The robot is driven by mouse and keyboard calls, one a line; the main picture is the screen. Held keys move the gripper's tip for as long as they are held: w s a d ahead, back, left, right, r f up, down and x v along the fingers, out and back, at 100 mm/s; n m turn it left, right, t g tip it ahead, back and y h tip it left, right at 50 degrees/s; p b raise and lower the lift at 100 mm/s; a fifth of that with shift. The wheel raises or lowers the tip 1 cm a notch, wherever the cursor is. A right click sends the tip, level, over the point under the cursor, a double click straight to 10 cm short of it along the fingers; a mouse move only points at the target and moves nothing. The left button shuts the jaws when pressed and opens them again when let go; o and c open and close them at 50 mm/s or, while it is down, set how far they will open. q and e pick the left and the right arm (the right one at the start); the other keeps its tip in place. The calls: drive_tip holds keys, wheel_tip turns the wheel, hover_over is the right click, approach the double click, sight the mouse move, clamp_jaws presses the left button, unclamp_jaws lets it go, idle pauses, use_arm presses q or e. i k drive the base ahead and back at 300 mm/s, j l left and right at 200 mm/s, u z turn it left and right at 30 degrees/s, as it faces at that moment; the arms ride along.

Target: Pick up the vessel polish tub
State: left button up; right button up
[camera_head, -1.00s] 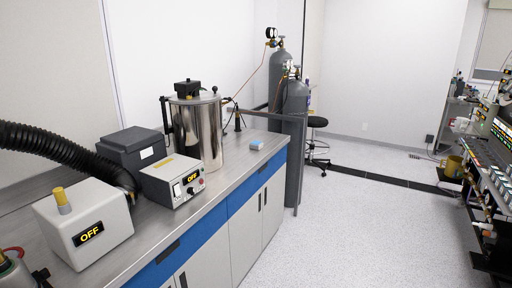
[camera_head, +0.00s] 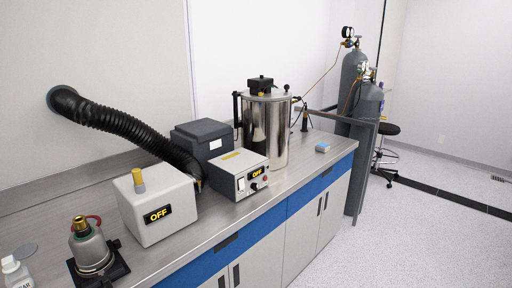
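I cannot pick out the vessel polish tub for certain. A small blue-and-white item (camera_head: 322,147) lies on the bench near its far right end; it is too small to tell whether it is the tub. A white bottle (camera_head: 15,270) with a partly visible label is cut off at the lower left corner. Neither of my grippers is in view.
The metal-topped bench (camera_head: 215,222) holds a white box reading OFF (camera_head: 150,215), a control unit reading OFF (camera_head: 240,178), a steel vessel (camera_head: 266,130) and a metal burner-like device (camera_head: 88,250). Gas cylinders (camera_head: 367,110) stand beyond the bench. Floor at right (camera_head: 430,240) is clear.

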sight(321, 147)
drive_tip(key=i+l+u, duration=0.3)
drive_tip(key=l+u, duration=0.3)
drive_tip(key=i+l+u, duration=0.15)
drive_tip(key=l+u, duration=0.15)
drive_tip(key=l, duration=0.15)
